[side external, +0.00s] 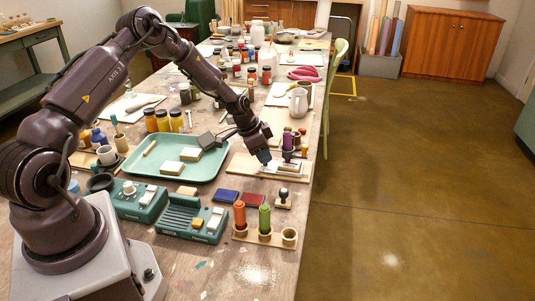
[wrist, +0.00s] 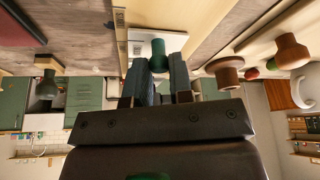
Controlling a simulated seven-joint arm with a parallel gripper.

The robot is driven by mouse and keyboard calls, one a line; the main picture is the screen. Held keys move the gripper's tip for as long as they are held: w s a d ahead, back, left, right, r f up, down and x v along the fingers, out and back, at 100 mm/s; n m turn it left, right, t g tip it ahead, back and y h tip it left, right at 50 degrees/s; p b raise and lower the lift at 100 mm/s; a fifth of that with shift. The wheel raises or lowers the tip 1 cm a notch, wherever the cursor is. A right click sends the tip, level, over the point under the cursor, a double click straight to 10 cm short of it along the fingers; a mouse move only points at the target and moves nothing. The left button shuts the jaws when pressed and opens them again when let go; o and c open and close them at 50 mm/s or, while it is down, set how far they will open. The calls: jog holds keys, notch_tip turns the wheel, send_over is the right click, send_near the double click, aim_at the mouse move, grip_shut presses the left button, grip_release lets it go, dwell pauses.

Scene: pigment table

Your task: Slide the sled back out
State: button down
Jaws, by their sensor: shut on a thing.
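The sled (wrist: 143,34) shows in the wrist view as a pale, flat piece with a dark green knob (wrist: 158,52) on it. It lies on a light wooden board, between wooden edges. My gripper (wrist: 160,72) has its two blue-grey fingers closed on either side of the knob. In the side external view, my gripper (side external: 263,158) points down at the board (side external: 239,168) near the table's right edge. A small pale and grey part of the sled (side external: 277,170) shows beside the fingertips; the knob is hidden there.
Dark and coloured bottles (side external: 288,142) stand close behind the gripper. A small stamp (side external: 283,199) stands in front of the board. A green tray (side external: 150,165) with pale blocks lies to the left.

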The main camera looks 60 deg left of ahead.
jog(key=s+a, duration=0.6)
jog(key=shift+s+a, duration=0.4)
jog(key=c, duration=1)
grip_release()
jog(key=shift+c, duration=0.2)
jog(key=shift+r, duration=0.1)
jog(key=v, duration=1.2)
jog(key=shift+r, duration=0.4)
jog(key=shift+s, duration=0.1)
